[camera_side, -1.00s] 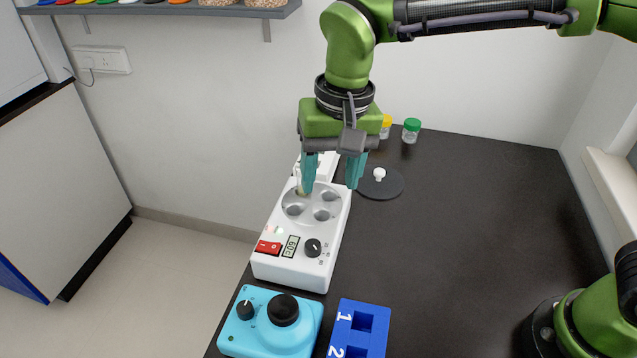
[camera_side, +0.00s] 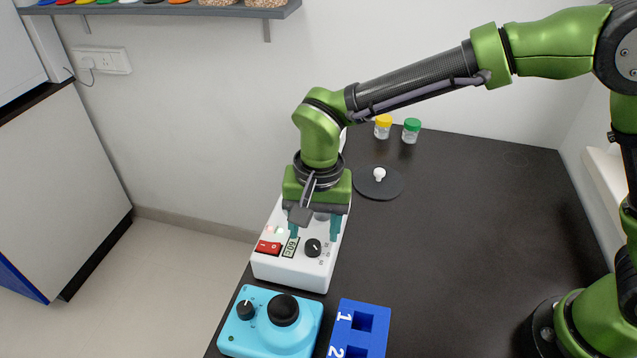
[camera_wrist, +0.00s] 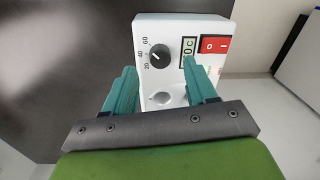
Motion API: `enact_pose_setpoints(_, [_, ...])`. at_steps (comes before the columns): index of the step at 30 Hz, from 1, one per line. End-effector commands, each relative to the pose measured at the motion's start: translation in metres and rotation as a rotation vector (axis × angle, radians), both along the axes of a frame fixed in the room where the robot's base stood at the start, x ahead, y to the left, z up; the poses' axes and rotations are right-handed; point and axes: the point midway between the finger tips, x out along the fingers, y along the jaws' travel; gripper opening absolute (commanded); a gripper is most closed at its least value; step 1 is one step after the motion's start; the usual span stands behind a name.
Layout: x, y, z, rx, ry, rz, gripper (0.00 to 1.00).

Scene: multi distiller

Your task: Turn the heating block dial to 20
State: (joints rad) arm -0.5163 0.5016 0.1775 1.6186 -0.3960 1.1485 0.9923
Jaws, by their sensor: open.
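The white heating block (camera_side: 290,268) stands near the left edge of the black table. Its black dial (camera_side: 313,248) is on the front part of the top, beside a display (camera_side: 291,246) that appears to read 60. In the wrist view the dial (camera_wrist: 160,55) has marks 20, 40 and 60 on its left side, and its white pointer line slants. My gripper (camera_side: 314,236) is open and empty, pointing down over the block just behind the dial. In the wrist view its teal fingers (camera_wrist: 163,90) are spread, with the dial ahead of and between them. The block's wells are mostly hidden by my gripper.
A red switch (camera_side: 268,247) is left of the display. A light blue device (camera_side: 270,322) with a black knob and a blue numbered rack (camera_side: 361,325) stand in front. The right of the table is clear.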

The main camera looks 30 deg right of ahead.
Motion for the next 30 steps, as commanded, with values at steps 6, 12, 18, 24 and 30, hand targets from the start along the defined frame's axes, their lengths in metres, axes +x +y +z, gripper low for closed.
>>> enact_pose_setpoints(6, [0.001,0.001,-0.029,0.0,0.001,0.0,0.56])
enact_pose_setpoints(12, [0.001,0.001,-0.037,0.0,0.0,-0.001,0.56])
enact_pose_setpoints(18, [0.001,0.001,-0.037,0.0,0.0,0.0,0.56])
enact_pose_setpoints(24, [0.001,0.001,-0.037,0.0,0.0,0.0,0.27])
enact_pose_setpoints(30, [0.001,0.001,-0.036,0.0,0.0,0.0,0.0])
